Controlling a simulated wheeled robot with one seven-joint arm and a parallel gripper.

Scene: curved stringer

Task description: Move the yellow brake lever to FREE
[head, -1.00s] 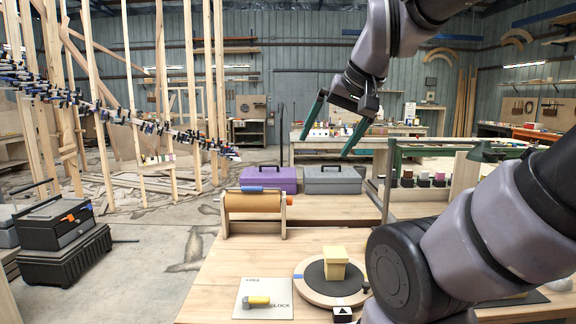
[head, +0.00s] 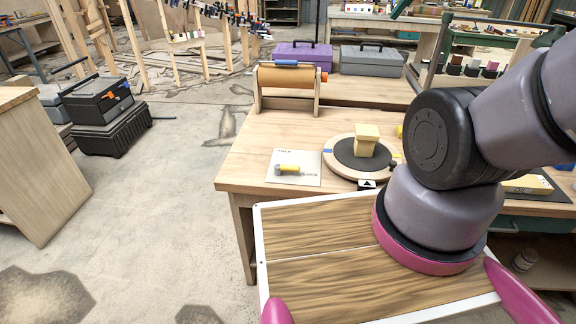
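The yellow brake lever (head: 288,169) lies on a pale plate (head: 300,180) at the front left of the wooden bench. It has a grey end at left, and its yellow part points right toward lettering that seems to read LOCK. Smaller lettering, too small to read surely, is at the plate's upper edge.
A round turntable (head: 341,171) with a yellow block (head: 366,140) on it stands right of the plate. A brown roller (head: 289,84) in a wooden stand is behind. My arm covers the bench's right side. Floor at left is open up to a wooden cabinet (head: 38,165).

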